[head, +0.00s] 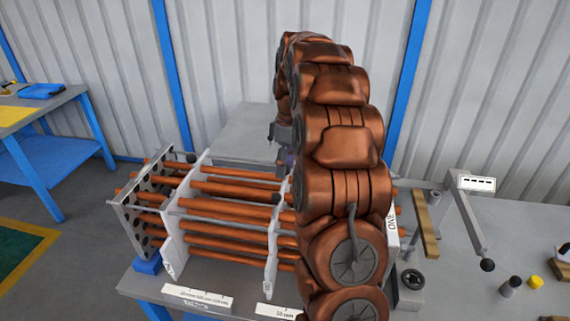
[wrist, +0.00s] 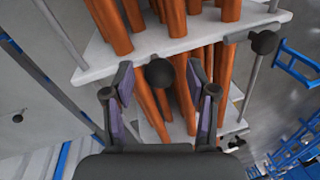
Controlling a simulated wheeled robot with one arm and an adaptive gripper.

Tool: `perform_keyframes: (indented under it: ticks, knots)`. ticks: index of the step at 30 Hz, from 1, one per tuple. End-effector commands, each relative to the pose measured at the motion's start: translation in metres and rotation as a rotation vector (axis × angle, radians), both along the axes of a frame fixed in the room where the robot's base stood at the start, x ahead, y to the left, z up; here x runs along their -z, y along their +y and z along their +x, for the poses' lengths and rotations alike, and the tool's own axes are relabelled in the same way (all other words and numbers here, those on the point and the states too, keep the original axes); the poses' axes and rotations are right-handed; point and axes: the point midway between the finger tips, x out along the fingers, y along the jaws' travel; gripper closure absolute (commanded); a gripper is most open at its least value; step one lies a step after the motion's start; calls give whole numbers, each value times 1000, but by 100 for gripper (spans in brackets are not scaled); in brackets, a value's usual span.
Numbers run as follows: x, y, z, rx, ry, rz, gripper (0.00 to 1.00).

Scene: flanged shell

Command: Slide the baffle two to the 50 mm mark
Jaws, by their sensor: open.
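Copper-coloured tubes (head: 215,207) run through several pale plates. One white baffle plate (head: 174,240) stands on the left and another (head: 272,262) near the middle; I cannot read which one is baffle two. A pale plate (wrist: 150,42) crosses the wrist view. A black ball knob (wrist: 159,73) lies between the fingertips of my gripper (wrist: 159,82), with visible space on both sides. My gripper is open. In the head view my arm hides most of my gripper and the right part of the bundle. A white label (head: 276,312) at the front seems to read 50 mm.
A second black knob (wrist: 264,42) is right of my gripper in the wrist view. A longer white label strip (head: 197,298) lies on the bench front. A crank-like bracket (head: 465,222) and small knobs (head: 510,286) are on the right. A blue-legged table (head: 40,145) stands far left.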

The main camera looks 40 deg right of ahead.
Motion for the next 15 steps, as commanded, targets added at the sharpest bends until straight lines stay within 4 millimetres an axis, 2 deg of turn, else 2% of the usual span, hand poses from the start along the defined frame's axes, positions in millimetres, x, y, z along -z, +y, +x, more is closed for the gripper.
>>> perform_keyframes:
  ticks: [8,15]
  knots:
    - [1,0,0,0,0,0,43]
    - [0,0,0,0,0,0,67]
